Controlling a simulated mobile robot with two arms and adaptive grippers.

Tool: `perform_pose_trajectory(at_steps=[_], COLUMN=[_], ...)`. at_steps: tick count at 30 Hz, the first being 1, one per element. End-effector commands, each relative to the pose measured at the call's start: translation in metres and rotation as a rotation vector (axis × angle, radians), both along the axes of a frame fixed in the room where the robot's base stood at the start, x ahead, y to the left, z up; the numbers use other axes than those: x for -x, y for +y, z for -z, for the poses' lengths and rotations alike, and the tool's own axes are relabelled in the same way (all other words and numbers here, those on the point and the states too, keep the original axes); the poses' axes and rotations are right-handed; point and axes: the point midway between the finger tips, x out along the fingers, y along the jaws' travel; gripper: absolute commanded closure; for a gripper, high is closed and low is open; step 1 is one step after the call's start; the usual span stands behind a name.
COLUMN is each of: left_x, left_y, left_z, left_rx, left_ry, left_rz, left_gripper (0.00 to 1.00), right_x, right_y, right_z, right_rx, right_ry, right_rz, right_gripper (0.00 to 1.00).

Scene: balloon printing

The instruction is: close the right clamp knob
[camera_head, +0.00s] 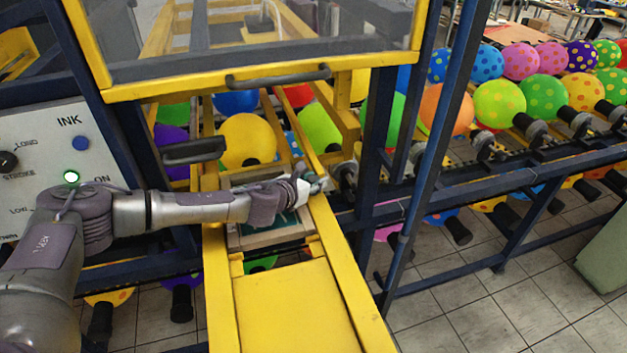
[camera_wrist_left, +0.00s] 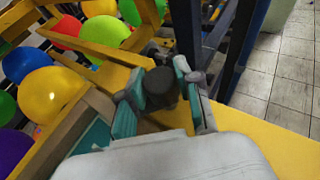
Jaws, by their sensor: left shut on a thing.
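The right clamp knob (camera_wrist_left: 160,90) is a dark, round knob on the yellow rail in the left wrist view. My left gripper (camera_head: 316,183) reaches across the frame to the right yellow rail in the head view. In the left wrist view its two teal-padded fingers stand on either side of the knob, and it is shut on it. In the head view the gripper hides the knob. A framed screen (camera_head: 275,237) lies between the rails beneath my left arm. My right gripper is not in view.
A yellow plate (camera_head: 290,310) lies in front. Colourful balloons on a conveyor (camera_head: 520,105) run along the right. A control panel (camera_head: 45,150) with a lit green button stands at left.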

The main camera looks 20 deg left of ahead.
Motion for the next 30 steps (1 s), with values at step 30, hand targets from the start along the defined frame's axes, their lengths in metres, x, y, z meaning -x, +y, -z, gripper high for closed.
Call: perform_pose_trajectory(at_steps=[30], left_x=[-0.0005], left_y=[-0.0024], left_z=[-0.0006], left_rx=[0.001], left_ry=[-0.001], left_rz=[-0.672], left_gripper=[1.0], right_x=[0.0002], right_y=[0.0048], right_z=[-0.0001], right_rx=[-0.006], right_ry=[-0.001], right_rz=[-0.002], right_gripper=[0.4])
